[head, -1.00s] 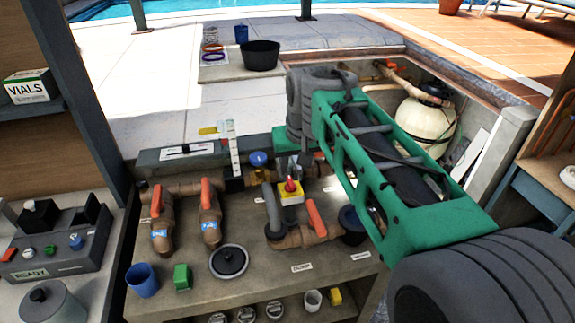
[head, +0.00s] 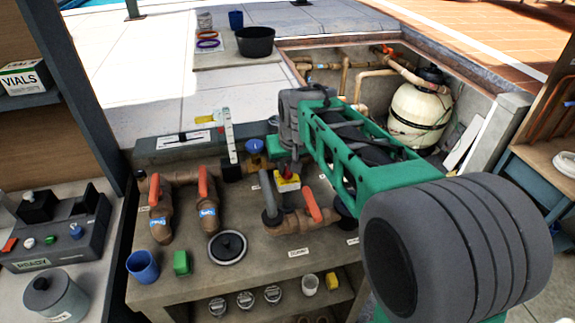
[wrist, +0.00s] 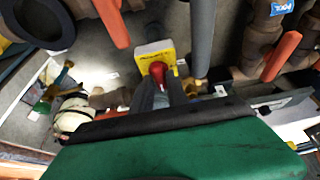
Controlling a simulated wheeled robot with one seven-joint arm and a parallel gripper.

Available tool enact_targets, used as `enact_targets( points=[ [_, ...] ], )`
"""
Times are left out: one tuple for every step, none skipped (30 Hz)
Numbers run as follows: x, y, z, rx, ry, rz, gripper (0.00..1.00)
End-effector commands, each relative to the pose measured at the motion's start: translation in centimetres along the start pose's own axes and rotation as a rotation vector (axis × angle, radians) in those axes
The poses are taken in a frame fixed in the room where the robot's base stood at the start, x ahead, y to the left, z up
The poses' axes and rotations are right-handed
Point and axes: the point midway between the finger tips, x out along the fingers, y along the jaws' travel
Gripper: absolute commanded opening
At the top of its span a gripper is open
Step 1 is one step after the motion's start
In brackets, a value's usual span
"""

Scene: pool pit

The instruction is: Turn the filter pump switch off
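The filter pump switch (head: 287,183) is a yellow box with a red knob, mounted among brown pipes on the grey bench. In the wrist view the yellow plate (wrist: 153,50) carries lettering too small to read, and the red knob (wrist: 157,69) stands at its lower edge. My gripper (wrist: 162,85) has its two grey fingers pointing at the knob, one to each side, with a narrow gap between them. The fingertips are at or very near the knob; contact is unclear. In the head view my wrist and arm partly cover the gripper.
Orange valve handles (head: 312,205) (head: 203,182) stand close by the switch. A grey pipe (head: 268,195) rises just left of it. A cream filter tank (head: 418,112) stands in the pit.

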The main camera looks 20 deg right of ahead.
Motion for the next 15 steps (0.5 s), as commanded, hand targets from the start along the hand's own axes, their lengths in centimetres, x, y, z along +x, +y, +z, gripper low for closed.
enact_targets(
  points=[
    [0.04, 0.01, 0.03, 0.000, -0.001, 0.000, 0.09],
    [0.04, 0.01, 0.03, 0.000, -0.001, 0.000, 0.07],
    [0.05, 0.01, 0.04, 0.000, -0.001, 0.000, 0.04],
    [0.05, 0.01, 0.04, 0.000, -0.001, 0.000, 0.01],
    [0.06, 0.01, 0.05, 0.000, -0.001, 0.000, 0.00],
    [0.07, 0.01, 0.06, 0.000, -0.002, 0.000, 0.00],
    [0.07, 0.01, 0.06, 0.000, -0.002, 0.000, 0.00],
    [0.08, 0.01, 0.07, 0.000, -0.002, 0.000, 0.00],
    [0.09, 0.01, 0.08, 0.000, -0.002, 0.000, 0.00],
    [0.09, 0.02, 0.08, 0.000, -0.002, 0.000, 0.00],
    [0.10, 0.02, 0.08, 0.000, -0.002, 0.000, 0.00],
    [0.10, 0.02, 0.09, 0.000, -0.003, 0.000, 0.00],
    [0.11, 0.02, 0.10, 0.000, -0.003, 0.000, 0.00],
    [0.12, 0.02, 0.10, 0.000, -0.003, 0.000, 0.00],
    [0.12, 0.02, 0.11, 0.000, -0.003, 0.000, 0.00]
  ],
)
